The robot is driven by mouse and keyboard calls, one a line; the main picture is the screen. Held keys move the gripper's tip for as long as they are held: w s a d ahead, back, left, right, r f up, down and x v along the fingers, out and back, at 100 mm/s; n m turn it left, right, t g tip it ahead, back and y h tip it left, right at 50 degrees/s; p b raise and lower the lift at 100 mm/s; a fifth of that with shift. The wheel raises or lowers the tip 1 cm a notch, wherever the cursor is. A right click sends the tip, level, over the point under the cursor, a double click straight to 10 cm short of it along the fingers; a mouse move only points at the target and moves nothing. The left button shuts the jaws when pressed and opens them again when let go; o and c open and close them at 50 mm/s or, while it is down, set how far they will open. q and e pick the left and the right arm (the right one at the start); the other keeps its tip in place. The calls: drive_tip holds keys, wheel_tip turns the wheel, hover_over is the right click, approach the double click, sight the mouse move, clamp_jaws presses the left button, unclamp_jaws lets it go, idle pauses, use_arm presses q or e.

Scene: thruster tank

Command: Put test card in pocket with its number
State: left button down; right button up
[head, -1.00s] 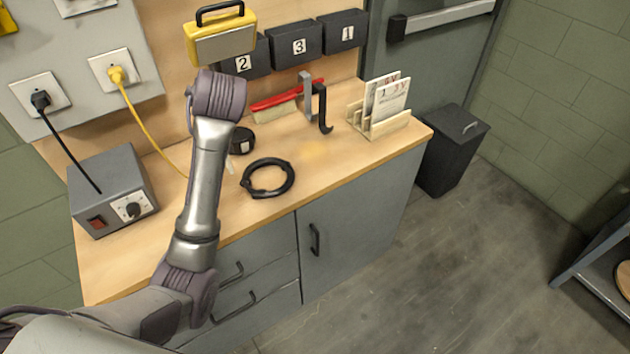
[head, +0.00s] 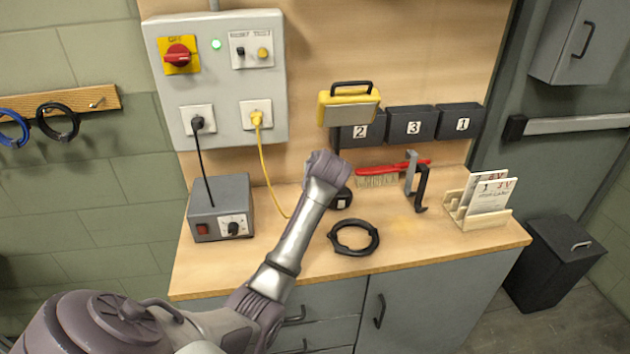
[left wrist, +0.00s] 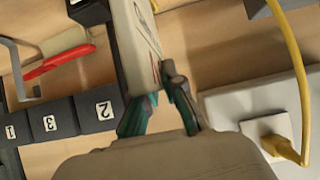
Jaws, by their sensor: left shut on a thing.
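My left gripper (left wrist: 160,108) is shut on a pale slab with reddish marks, which looks like a test card (left wrist: 143,45). It is steeply foreshortened in the left wrist view, so I cannot read its number. In the head view my wrist ends left of and below pocket 2, and the fingers and held card are hidden. Black wall pockets are marked 2 (head: 345,139), 3 (head: 411,127) and 1 (head: 462,121), left to right. In the left wrist view, pocket 2 (left wrist: 100,112) is left of the fingers. My right gripper is not in view.
A wooden rack (head: 480,222) holds cards (head: 492,196) at the bench's right. A yellow case (head: 346,108) is above pocket 2. A red brush (head: 378,180), hooks (head: 422,190), black ring (head: 354,238) and power box (head: 221,208) are on the bench. A yellow cable (head: 267,165) hangs left of my wrist.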

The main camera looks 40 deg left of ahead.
use_arm(q)
drive_tip(key=shift+a+f+p, duration=0.1)
drive_tip(key=shift+f+p, duration=0.45)
drive_tip(key=shift+f, duration=1.65)
drive_tip(key=c, duration=1.3)
unclamp_jaws()
